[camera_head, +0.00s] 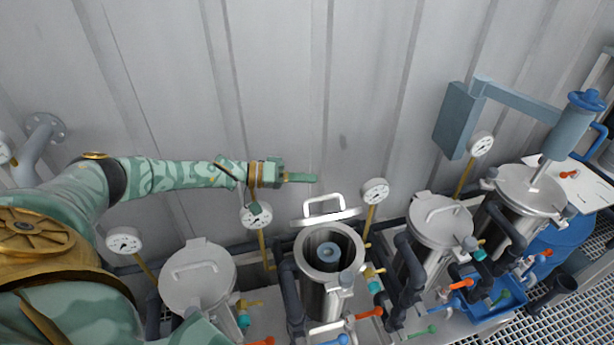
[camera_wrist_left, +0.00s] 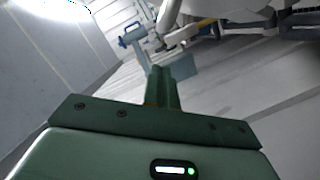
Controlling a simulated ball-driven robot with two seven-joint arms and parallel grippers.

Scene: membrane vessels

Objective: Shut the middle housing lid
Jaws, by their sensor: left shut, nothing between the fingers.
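The middle housing (camera_head: 331,276) is a steel cylinder with its mouth open; a pale blue round part shows inside. Its lid (camera_head: 325,212) stands raised on edge behind the mouth, with its handle toward the wall. My left gripper (camera_head: 316,178) is shut and empty, above and slightly left of the raised lid, apart from it. In the left wrist view the closed fingers (camera_wrist_left: 162,88) point away from the camera. My right gripper is not in view; a piece of green arm shows at the bottom left of the head view.
A housing with a closed lid (camera_head: 198,275) stands at the left, and another closed one (camera_head: 441,219) at the right. Pressure gauges (camera_head: 375,191) rise beside the housings. A blue-grey bracket arm (camera_head: 520,100) juts from the ribbed wall at the right.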

